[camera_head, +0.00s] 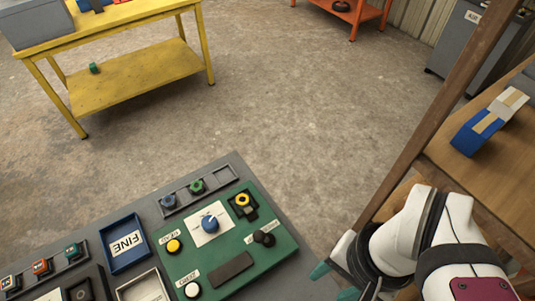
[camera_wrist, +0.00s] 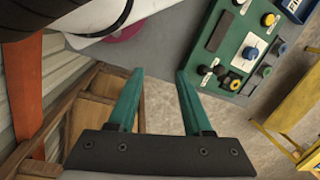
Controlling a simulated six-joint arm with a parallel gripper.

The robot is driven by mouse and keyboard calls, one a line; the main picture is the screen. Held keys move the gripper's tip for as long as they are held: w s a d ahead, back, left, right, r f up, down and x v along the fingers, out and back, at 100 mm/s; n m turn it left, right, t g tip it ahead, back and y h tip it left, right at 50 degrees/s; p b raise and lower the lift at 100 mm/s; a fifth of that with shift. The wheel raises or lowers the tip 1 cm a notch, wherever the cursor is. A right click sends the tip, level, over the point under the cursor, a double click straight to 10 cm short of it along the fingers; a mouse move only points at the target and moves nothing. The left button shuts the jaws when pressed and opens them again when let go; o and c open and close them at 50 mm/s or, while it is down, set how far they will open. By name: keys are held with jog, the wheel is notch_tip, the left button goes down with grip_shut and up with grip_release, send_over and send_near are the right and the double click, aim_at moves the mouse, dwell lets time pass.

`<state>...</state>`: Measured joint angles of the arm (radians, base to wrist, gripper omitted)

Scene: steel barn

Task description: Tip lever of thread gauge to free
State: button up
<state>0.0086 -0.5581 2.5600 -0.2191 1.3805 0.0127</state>
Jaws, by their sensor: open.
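The green gauge panel (camera_head: 222,262) lies on a grey bench at the bottom of the head view; it also shows in the wrist view (camera_wrist: 226,53). A short black-knobbed lever (camera_head: 264,239) stands at its right side, with a small label beside it. It appears tilted, but its exact position is unclear. A yellow ring-shaped part (camera_head: 242,200) sits in a black holder behind the lever. A blue dial (camera_head: 209,223) on a white plate is left of the lever. My gripper (camera_head: 333,283) is open and empty, right of the panel and apart from the lever. Its teal fingers show in the wrist view (camera_wrist: 158,75).
A yellow button (camera_head: 174,246), a white button (camera_head: 192,290) and a dark slot are on the panel. A blue FINE tray (camera_head: 124,243) and racks with coloured parts are to its left. A wooden post (camera_head: 440,95) and shelf stand to the right of the bench.

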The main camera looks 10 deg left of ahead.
aim_at(262, 238)
jog(key=shift+c, duration=0.2)
